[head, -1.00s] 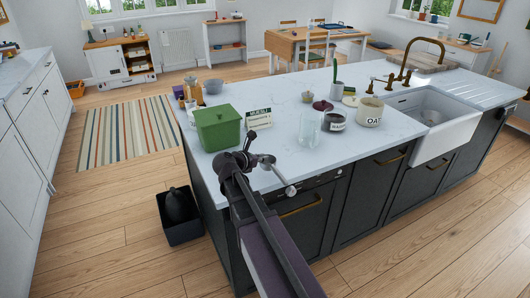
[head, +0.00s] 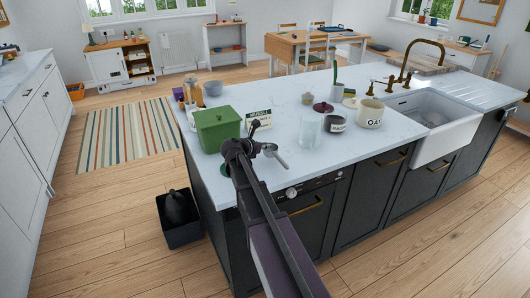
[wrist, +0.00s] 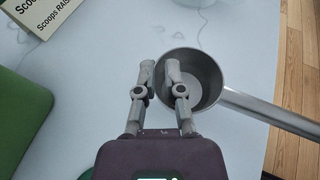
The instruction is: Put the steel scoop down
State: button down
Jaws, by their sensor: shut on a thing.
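The steel scoop (wrist: 210,59) is a round metal cup with a long straight handle pointing to the lower right in the wrist view. My gripper (wrist: 160,72) is shut on the cup's wall at the rim, with one fingertip inside the cup and one outside. I cannot tell whether the cup's base touches the counter.
A green lidded box (head: 217,128) stands left of my gripper, with a lettered card (head: 259,119) behind it. A glass jar (head: 308,130), a dark-labelled pot (head: 335,122) and an oat jar (head: 369,113) stand to the right. A green disc (head: 224,168) lies near the counter's front-left edge.

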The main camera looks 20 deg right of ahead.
aim_at(265, 159)
jog(key=shift+w+d, duration=0.25)
jog(key=shift+w, duration=0.25)
jog(key=shift+w+d+f+b, duration=0.15)
jog(key=shift+f+b, duration=0.2)
jog(key=shift+b, duration=0.05)
notch_tip(265, 159, down, 3)
jog(key=b, duration=0.3)
jog(key=shift+f, duration=0.1)
jog(key=c, duration=0.8)
grip_release()
jog(key=shift+o, duration=0.2)
jog(key=shift+r, duration=0.25)
jog(key=p+v, duration=0.4)
jog(key=v, duration=0.8)
jog(key=shift+p, duration=0.4)
